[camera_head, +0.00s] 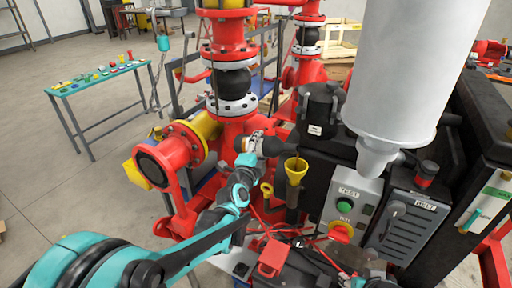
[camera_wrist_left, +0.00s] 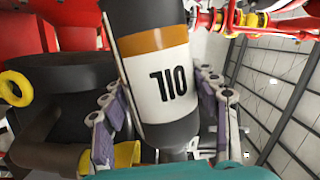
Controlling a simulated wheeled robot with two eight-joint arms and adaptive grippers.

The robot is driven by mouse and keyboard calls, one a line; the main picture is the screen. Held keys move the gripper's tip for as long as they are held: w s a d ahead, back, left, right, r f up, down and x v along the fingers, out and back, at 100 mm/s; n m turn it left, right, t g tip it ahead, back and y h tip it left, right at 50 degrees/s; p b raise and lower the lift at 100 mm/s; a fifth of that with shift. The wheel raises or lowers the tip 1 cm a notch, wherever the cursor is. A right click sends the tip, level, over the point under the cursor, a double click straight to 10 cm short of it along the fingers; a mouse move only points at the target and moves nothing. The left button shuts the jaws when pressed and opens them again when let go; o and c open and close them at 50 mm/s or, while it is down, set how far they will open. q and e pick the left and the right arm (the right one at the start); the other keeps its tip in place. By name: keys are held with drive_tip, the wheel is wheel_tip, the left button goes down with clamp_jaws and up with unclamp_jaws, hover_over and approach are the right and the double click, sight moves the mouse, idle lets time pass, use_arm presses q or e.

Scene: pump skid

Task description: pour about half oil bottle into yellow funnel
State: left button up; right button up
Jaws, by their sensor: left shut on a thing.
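The oil bottle (camera_head: 274,147) is dark, with a white label and an orange band. It is tipped well over in the head view, its dark end towards the funnel. My left gripper (camera_head: 248,150) is shut around it. In the left wrist view the bottle's OIL label (camera_wrist_left: 168,85) shows between the fingers (camera_wrist_left: 168,115). The yellow funnel (camera_head: 296,166) stands upright just right of and below the bottle's end. A thin dark streak shows above the funnel; I cannot tell whether it is oil. Dark and teal parts of my right arm show at the bottom edge; its fingers are unclear.
Red pump pipes (camera_head: 228,55) rise behind the left gripper. A large pale cylinder (camera_head: 405,70) and a grey TEST button box (camera_head: 350,200) stand to the right. A green table (camera_head: 100,80) with small items is far left.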

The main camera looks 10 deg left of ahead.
idle(0.3)
use_arm(q)
drive_tip(key=shift+d+f+n, duration=0.1)
drive_tip(key=shift+f+n, duration=0.5)
drive_tip(key=shift+n, duration=0.7)
drive_tip(key=shift+g, duration=0.3)
drive_tip(key=n, duration=0.1)
drive_tip(key=f+n, duration=0.1)
drive_tip(key=d+n, duration=0.1)
drive_tip(key=shift+s+d+f+n+g+h+b, duration=0.1)
drive_tip(key=shift+s+f+n+g+h+b, duration=0.2)
drive_tip(key=shift+f+n+b, duration=0.1)
